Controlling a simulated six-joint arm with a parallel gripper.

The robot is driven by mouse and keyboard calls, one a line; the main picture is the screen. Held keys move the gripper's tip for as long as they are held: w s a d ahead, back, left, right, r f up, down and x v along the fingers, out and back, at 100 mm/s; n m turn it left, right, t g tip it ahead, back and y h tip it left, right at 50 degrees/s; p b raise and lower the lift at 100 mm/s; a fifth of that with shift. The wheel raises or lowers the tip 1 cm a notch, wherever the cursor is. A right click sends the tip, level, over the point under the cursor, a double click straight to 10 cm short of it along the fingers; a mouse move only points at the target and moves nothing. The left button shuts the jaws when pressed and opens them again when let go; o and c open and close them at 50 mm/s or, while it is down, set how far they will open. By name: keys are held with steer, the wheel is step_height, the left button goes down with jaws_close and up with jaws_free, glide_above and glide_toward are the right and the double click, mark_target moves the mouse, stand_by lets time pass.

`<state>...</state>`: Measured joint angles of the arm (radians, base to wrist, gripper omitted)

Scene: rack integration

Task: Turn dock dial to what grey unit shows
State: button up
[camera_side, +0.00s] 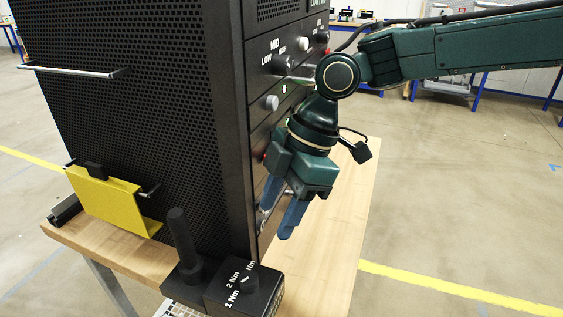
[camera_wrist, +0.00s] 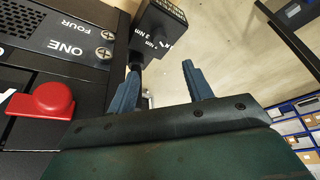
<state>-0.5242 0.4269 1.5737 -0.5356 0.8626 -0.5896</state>
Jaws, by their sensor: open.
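The dock (camera_side: 262,291) is a black block at the table's front edge, with 1 Nm, 2 Nm and a partly hidden Nm mark on top. Its small dial (camera_side: 247,281) is dark with a white mark; I cannot tell its setting. The dock (camera_wrist: 163,27) also shows at the top of the wrist view, with its marks partly seen. My gripper (camera_side: 278,216) points down beside the rack front, above and behind the dock. Its blue fingers (camera_wrist: 160,76) are apart with nothing between them. I cannot tell which rack unit is the grey one.
The black rack (camera_side: 140,120) fills the left. Its front has a knob (camera_side: 282,64) marked LOW and MID. The wrist view shows a red knob (camera_wrist: 50,101) and a panel marked ONE and FOUR. A dark upright tool (camera_side: 182,240) stands beside the dock.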

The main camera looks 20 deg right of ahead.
mark_target(249, 277)
steer(key=x, duration=1.3)
steer(key=shift+f, duration=0.35)
steer(key=c, duration=1)
